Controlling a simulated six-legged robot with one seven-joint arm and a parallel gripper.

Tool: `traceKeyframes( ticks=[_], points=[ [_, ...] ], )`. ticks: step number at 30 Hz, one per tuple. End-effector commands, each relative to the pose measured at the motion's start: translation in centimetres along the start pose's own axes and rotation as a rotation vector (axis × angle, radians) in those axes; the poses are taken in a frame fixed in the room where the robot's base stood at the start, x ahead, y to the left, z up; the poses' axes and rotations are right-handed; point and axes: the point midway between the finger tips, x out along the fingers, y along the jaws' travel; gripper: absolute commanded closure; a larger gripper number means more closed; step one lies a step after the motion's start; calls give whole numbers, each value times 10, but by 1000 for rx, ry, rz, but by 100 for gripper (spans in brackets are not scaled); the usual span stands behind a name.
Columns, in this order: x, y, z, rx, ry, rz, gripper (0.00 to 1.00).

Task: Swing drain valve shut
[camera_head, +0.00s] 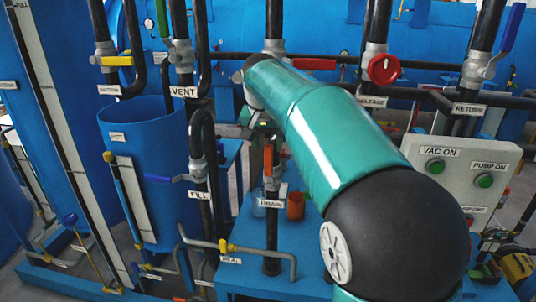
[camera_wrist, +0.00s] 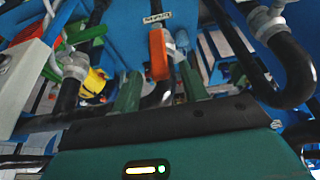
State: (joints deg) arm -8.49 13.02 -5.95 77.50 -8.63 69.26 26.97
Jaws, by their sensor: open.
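The drain valve has an orange lever handle (camera_head: 268,160) on a black vertical pipe, above a white DRAIN label (camera_head: 271,203). The handle stands upright, along the pipe. In the wrist view the handle (camera_wrist: 158,55) shows upside down, with the label (camera_wrist: 158,18) above it and the grey valve body beside it. My gripper (camera_wrist: 159,75) is open and empty, its two green fingers on either side of the handle's near end. I cannot tell whether the handle is in between the fingertips in depth. In the head view my teal arm mostly hides the gripper.
The FILL pipe with a blue lever (camera_head: 170,179) stands left of the drain pipe. A red round knob (camera_head: 383,69) and a control panel (camera_head: 462,165) with green buttons are at right. An orange cup (camera_head: 296,206) stands on the blue base behind.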

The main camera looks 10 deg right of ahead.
Motion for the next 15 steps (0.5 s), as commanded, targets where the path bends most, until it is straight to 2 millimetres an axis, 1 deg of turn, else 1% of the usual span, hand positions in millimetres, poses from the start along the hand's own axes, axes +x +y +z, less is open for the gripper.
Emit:
traceKeyframes(
  ticks=[1,3,6,10,15],
  points=[
    [11,0,0,1,-3,2,56],
    [24,0,0,1,-4,3,56],
    [38,-1,0,2,-2,2,56],
    [48,-1,-1,2,-1,1,56],
    [52,-2,-1,2,0,1,56]
  ],
)
